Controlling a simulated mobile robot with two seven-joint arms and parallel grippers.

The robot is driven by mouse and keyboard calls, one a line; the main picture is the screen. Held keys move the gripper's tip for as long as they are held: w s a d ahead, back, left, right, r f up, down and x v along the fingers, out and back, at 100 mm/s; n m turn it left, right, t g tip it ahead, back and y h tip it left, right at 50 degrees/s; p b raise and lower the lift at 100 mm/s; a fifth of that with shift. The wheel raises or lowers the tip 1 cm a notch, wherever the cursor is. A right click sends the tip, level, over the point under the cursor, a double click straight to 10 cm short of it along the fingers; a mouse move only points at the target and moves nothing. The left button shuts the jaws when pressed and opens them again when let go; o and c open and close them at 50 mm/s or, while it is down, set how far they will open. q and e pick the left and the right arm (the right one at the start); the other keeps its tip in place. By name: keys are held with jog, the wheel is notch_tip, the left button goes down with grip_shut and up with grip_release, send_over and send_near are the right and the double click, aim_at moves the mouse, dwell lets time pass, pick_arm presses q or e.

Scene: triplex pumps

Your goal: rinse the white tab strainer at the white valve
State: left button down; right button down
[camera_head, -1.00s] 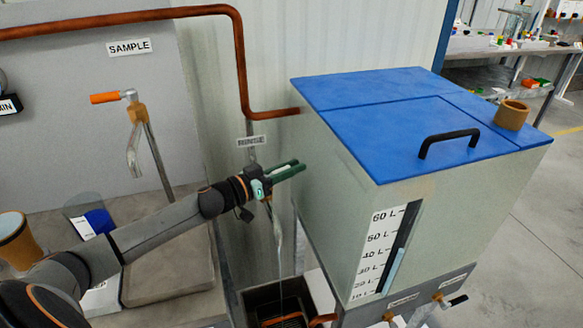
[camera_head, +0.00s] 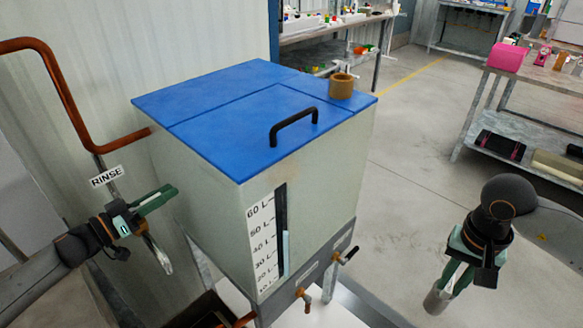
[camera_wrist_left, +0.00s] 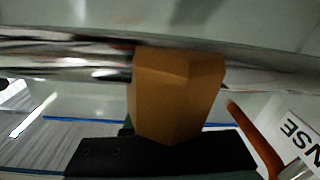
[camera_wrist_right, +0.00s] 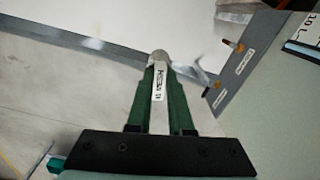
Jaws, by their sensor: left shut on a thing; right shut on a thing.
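The rinse valve stands under the RINSE sign (camera_head: 106,176), with a brass body (camera_wrist_left: 175,95) and a chrome spout (camera_head: 158,254). My left gripper (camera_head: 155,200) is at this valve, shut; its fingers hide the handle, so I cannot tell its colour or position. My right gripper (camera_head: 452,272) is shut on a grey metal cylinder with a white tab, apparently the strainer (camera_head: 437,300). It hangs tilted over the floor right of the tank, far from the spout. The right wrist view shows the white tab (camera_wrist_right: 158,84) with small lettering between the green fingers.
A pale tank (camera_head: 220,215) with a blue lid (camera_head: 235,115) stands between my grippers. Two small valves (camera_head: 303,297) stick out from its front base. A dark basin (camera_head: 200,312) lies below the spout, partly cut off. A shelf (camera_head: 535,125) stands at the far right.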

pick_arm(q)
jog(key=shift+s+d+m+g+h, duration=0.2)
jog(key=shift+m+g+h, duration=0.2)
jog(key=shift+g+h, duration=0.15)
jog(key=c, duration=0.8)
grip_release()
jog(key=shift+o, duration=0.2)
jog(key=shift+v, duration=3.75)
